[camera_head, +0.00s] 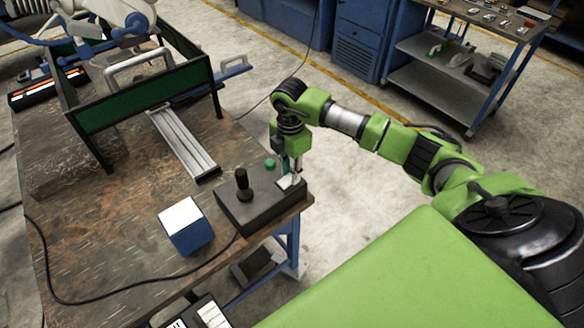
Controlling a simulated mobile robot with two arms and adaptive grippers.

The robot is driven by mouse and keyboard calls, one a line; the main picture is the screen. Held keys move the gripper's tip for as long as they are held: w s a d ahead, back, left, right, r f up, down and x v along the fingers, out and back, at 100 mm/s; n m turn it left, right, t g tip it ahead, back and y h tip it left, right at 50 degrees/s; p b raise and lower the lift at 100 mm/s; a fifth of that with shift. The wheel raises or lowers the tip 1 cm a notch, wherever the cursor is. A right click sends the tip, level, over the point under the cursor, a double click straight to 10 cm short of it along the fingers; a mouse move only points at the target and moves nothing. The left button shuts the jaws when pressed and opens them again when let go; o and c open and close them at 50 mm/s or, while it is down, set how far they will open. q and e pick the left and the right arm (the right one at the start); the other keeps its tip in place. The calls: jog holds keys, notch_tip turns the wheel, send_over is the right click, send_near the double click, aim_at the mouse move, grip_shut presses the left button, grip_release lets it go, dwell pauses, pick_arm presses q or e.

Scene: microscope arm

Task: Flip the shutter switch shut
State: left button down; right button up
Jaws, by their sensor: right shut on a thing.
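A dark control box (255,207) sits at the right front corner of the workbench. It carries a black joystick (242,184), a green button (270,164) and a small pale switch plate (291,184) at its right end. My right gripper (291,172) points down at this switch plate from above. Its fingers are shut on the shutter switch, which they mostly hide; I cannot tell which way the switch is tipped. My left gripper is out of view.
A blue box with a white top (185,224) stands left of the control box. A silver rail (182,143) and a green-panelled frame (135,100) lie farther back on the bench (120,225). A black cable crosses the front. A tool cart (450,80) stands behind.

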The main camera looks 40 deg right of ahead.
aim_at(290, 177)
jog(key=o, duration=1.1)
jog(key=shift+r, duration=0.1)
notch_tip(290, 177, up, 12)
jog(key=shift+a, duration=0.1)
